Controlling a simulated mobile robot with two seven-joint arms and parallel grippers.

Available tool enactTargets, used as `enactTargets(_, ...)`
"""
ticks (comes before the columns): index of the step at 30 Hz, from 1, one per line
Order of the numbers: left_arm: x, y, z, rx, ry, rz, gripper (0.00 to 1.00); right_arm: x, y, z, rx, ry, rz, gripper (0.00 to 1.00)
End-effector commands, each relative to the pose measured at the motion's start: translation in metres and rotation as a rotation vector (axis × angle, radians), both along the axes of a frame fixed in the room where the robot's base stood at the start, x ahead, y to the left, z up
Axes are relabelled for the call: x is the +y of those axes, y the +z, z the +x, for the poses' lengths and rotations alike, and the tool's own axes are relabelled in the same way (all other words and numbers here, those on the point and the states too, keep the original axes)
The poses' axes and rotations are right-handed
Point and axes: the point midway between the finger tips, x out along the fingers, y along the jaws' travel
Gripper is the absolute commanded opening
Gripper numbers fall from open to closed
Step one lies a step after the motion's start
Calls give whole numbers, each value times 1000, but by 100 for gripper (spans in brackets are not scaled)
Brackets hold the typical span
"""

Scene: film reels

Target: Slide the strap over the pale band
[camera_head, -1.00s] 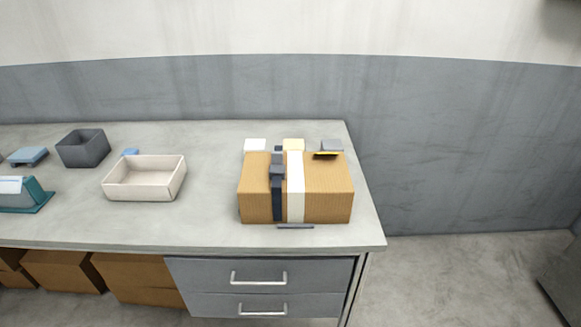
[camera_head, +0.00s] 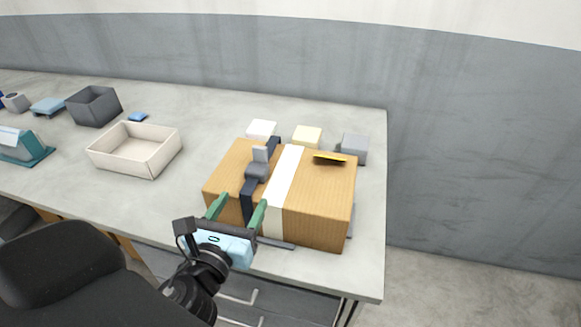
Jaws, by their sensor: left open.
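A brown cardboard box (camera_head: 318,205) stands near the right end of the bench. A dark strap (camera_head: 249,194) with a grey buckle (camera_head: 257,170) runs over its top and down its front, left of the pale band (camera_head: 289,167). Strap and band lie side by side with a strip of cardboard between them. My left gripper (camera_head: 238,207) is open at the box's front, its two green fingers on either side of the strap's lower front part. I cannot tell whether they touch it. My right gripper is out of view.
A cream tray (camera_head: 160,160), a dark grey bin (camera_head: 95,106) and a teal stand (camera_head: 30,150) are on the bench (camera_head: 215,112) to the left. White, yellow and grey blocks (camera_head: 354,147) stand behind the box. A dark bar (camera_head: 277,244) lies in front.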

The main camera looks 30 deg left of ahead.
Motion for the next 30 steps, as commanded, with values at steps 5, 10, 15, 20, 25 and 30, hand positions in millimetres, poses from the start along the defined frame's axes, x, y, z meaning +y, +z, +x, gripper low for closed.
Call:
enactTargets(5,2,10,0,-19,9,63,62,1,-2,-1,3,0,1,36)
enactTargets(10,3,10,2,-19,9,62,62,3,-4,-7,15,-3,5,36)
enactTargets(15,6,8,16,-18,10,61,62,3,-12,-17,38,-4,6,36)
enactTargets(20,12,10,39,-20,10,62,62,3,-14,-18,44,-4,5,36)
enactTargets(25,17,10,61,-20,10,60,62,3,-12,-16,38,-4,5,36)
enactTargets(30,20,10,73,-19,9,59,62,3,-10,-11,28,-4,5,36)
